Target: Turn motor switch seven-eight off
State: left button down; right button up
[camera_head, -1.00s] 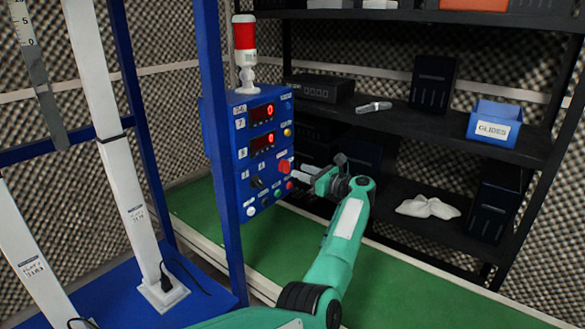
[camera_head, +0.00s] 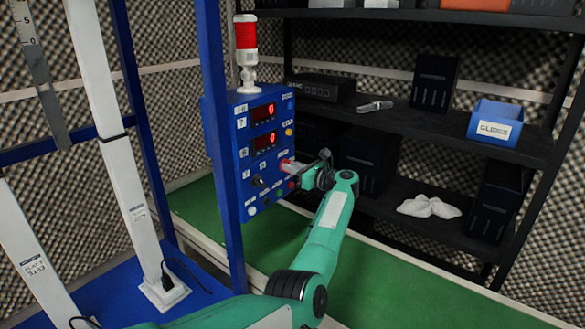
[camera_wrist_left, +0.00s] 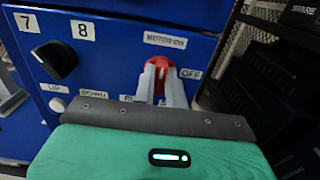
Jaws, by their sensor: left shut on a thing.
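The red motor switch (camera_wrist_left: 158,64) is a knob on the blue control panel, under a label whose readable part says motor. An OFF label sits to its right in the left wrist view. My left gripper (camera_wrist_left: 161,76) is shut on this switch, with a pale finger on each side of it. In the head view, the left gripper (camera_head: 292,169) reaches the right part of the panel front (camera_head: 244,150) and largely hides the switch. My right gripper is not in view.
A black selector knob (camera_wrist_left: 54,61) and a white button (camera_wrist_left: 57,105) sit to the left. Two red displays (camera_head: 264,113) and a red-white stack light (camera_head: 246,50) are above. A blue post (camera_head: 217,130) stands left, and dark shelves with a blue bin (camera_head: 495,122) stand right.

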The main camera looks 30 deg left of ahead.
pick_arm(q)
jog(key=shift+m, duration=0.3)
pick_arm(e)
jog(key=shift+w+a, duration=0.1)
pick_arm(q)
jog(key=shift+w+d+f+m+p, duration=0.15)
jog(key=shift+m+p, duration=0.55)
jog(key=shift+m, duration=3.7)
jog(key=shift+w+a+f+m+p, duration=0.1)
jog(key=shift+m+p, duration=0.6)
jog(key=shift+m, duration=3.7)
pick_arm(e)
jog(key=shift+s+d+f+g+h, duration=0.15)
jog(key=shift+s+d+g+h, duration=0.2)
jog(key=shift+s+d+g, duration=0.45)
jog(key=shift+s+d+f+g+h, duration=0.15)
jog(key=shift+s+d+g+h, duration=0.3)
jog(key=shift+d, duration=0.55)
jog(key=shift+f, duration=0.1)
